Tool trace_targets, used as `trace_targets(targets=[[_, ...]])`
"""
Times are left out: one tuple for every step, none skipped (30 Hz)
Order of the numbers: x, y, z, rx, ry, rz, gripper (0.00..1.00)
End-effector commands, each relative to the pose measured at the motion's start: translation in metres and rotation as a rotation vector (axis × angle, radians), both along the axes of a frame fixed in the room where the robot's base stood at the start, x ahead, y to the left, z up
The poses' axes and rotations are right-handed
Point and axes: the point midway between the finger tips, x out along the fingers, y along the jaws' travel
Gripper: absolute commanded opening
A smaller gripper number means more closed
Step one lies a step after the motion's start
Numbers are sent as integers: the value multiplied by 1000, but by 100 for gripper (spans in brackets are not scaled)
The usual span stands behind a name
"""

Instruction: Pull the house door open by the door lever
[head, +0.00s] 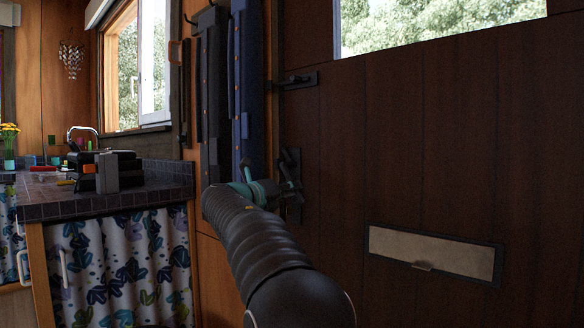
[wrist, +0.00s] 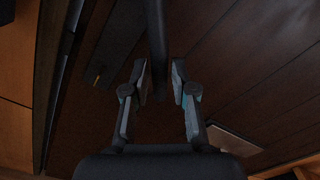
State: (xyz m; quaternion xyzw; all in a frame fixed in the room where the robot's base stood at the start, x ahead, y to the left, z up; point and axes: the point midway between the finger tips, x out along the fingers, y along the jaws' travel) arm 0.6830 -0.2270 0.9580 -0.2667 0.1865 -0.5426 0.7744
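The house door (head: 430,150) is a dark brown plank door filling the right of the head view, and it looks shut. The dark door lever (head: 286,163) is at its left edge, partly hidden by my gripper. My gripper (head: 274,188) is at the lever, at the end of my dark arm. In the wrist view the lever (wrist: 157,40) is a dark bar coming down from the top between the two fingers of my gripper (wrist: 159,78). The fingers stand apart on either side of it, and I see no clear grip. The door also shows behind them in the wrist view (wrist: 235,70).
A mail slot (head: 435,254) is low on the door, and a dark latch (head: 298,80) is above the lever. A tiled counter (head: 130,190) with a curtain below stands at the left.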

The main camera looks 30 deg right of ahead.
Motion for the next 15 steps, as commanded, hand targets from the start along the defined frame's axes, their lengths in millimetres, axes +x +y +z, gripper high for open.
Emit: trace_targets(targets=[[0,0,0,0,0,0,6],[0,0,0,0,0,0,0],[0,0,0,0,0,0,0],[0,0,0,0,0,0,0],[0,0,0,0,0,0,0],[0,0,0,0,0,0,0],[0,0,0,0,0,0,0],[0,1,0,-1,1,1,0],[-1,2,0,-1,1,3,0],[-1,3,0,-1,1,4,0],[-2,4,0,0,1,6,0],[-2,6,-1,0,1,9,0],[-3,8,-1,0,1,11,0],[-4,9,0,0,1,14,0],[-5,11,0,0,1,16,0]])
